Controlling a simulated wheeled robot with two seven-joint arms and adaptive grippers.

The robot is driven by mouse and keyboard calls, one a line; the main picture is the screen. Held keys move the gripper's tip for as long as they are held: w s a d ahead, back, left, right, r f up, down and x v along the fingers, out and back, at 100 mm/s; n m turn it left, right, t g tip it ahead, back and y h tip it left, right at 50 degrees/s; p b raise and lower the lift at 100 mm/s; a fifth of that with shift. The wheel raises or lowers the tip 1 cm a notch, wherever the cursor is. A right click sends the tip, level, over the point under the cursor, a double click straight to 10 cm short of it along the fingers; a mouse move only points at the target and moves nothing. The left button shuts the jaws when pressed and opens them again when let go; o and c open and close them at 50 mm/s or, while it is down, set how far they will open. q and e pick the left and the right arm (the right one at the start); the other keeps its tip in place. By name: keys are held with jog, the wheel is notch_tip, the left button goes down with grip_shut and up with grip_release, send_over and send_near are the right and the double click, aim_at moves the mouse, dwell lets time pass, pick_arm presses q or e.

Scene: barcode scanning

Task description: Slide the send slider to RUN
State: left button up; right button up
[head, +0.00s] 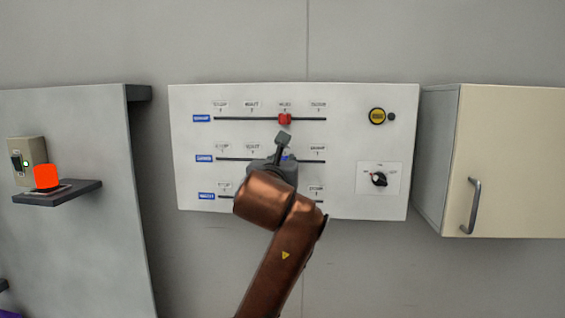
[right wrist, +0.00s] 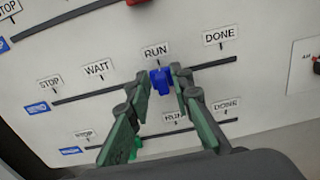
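The middle slider's blue knob (right wrist: 160,80) sits on its dark rail just below the RUN label (right wrist: 156,51) in the right wrist view. The row's small blue name tag (right wrist: 37,108) is hard to read. My right gripper (right wrist: 161,76) has one green fingertip on each side of the knob, and both appear to touch it. In the head view, my right gripper (head: 284,148) is in front of the panel and hides most of the knob. My left gripper is out of view.
The white panel (head: 340,100) also holds an upper slider with a red knob (head: 285,119), a lower slider with a green knob (right wrist: 135,146), a yellow button (head: 377,116) and a rotary switch (head: 379,179).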

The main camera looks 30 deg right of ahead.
jog(key=shift+o, duration=0.7)
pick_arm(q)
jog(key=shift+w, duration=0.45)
pick_arm(e)
jog(key=v, duration=1.2)
